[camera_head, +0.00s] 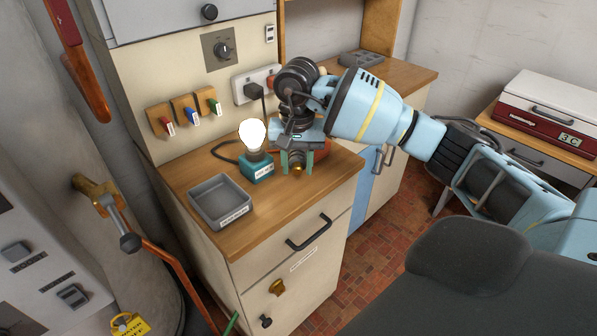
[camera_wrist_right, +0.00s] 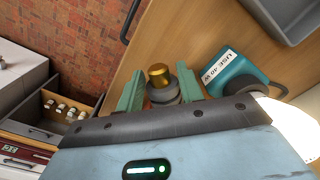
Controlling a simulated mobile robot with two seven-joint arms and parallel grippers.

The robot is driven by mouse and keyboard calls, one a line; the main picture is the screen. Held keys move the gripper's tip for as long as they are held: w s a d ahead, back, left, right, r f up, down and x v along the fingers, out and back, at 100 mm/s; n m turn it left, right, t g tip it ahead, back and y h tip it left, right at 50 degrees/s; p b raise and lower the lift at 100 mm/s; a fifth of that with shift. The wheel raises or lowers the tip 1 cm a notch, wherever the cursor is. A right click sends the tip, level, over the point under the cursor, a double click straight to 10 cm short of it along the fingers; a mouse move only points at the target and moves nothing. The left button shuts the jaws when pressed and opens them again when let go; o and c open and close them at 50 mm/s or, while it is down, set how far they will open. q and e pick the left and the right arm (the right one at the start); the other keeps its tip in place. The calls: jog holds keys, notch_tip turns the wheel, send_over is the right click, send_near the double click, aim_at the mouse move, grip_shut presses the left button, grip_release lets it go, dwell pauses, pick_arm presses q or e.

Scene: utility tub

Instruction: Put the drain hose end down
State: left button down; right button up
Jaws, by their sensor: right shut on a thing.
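My right gripper (camera_head: 297,162) is over the wooden worktop (camera_head: 270,222), fingers pointing down. Its green fingers are shut on a short grey piece with a brass tip, which looks like the drain hose end (camera_head: 298,171). In the right wrist view, the brass tip (camera_wrist_right: 159,75) and grey collar show between the fingertips (camera_wrist_right: 163,92). I cannot tell whether the tip touches the worktop. An orange-red thing (camera_head: 322,149), perhaps the hose, lies partly hidden behind the gripper. My left gripper is not in view.
A teal lamp base (camera_head: 258,168) with a lit bulb (camera_head: 252,132) stands close left of my gripper. A grey tray (camera_head: 221,201) sits at the worktop's left. Sockets (camera_head: 256,84) are on the back panel. The worktop's front right is clear.

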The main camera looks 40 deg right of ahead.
aim_at(298, 185)
jog(key=shift+w+d+f, duration=0.25)
jog(key=shift+d, duration=0.1)
jog(key=shift+f, duration=1.5)
jog(key=shift+f, duration=0.15)
jog(key=o, duration=1.1)
notch_tip(298, 185, up, 12)
jog(key=shift+r, duration=0.15)
